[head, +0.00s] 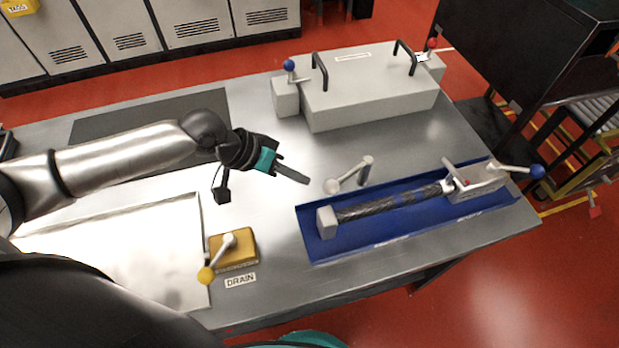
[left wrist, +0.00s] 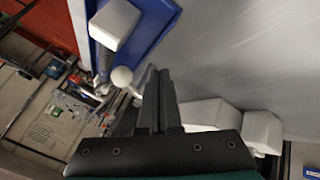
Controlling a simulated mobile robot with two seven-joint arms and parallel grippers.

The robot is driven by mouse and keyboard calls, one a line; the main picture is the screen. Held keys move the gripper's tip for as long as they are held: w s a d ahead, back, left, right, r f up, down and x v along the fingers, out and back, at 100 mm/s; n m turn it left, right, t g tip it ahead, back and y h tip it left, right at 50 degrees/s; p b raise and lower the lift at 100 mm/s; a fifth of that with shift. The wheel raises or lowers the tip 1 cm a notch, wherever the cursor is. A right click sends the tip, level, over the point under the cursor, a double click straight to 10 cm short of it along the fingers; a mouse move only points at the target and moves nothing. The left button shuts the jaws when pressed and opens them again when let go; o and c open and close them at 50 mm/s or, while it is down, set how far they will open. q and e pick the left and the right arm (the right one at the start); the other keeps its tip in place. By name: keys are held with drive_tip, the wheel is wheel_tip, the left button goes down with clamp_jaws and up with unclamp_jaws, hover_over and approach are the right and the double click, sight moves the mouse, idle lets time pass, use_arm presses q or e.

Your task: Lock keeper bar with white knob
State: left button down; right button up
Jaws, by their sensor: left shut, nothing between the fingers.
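The keeper bar (head: 350,176) is a short grey lever on an upright post, with a white knob (head: 331,186) at its left end. It stands at the back edge of the blue tray (head: 312,249). My left gripper (head: 303,179) is shut and empty, pointing right, with its tips a little left of the knob in the head view. In the left wrist view the white knob (left wrist: 122,75) shows just left of the shut fingertips (left wrist: 159,76), apparently apart from them. In that view the bar is mostly hidden. My right gripper is not in view.
The blue tray holds a dark cylinder string (head: 390,204) between grey blocks, with a blue-knobbed lever (head: 537,171) at right. A yellow-knobbed DRAIN lever (head: 206,274) is at front. A grey box (head: 365,95) with black handles stands behind. Bare metal lies between.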

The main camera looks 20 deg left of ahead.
use_arm(q)
drive_tip(key=d, duration=0.2)
drive_tip(key=shift+s+d+r, duration=0.2)
drive_tip(key=shift+d+r, duration=0.2)
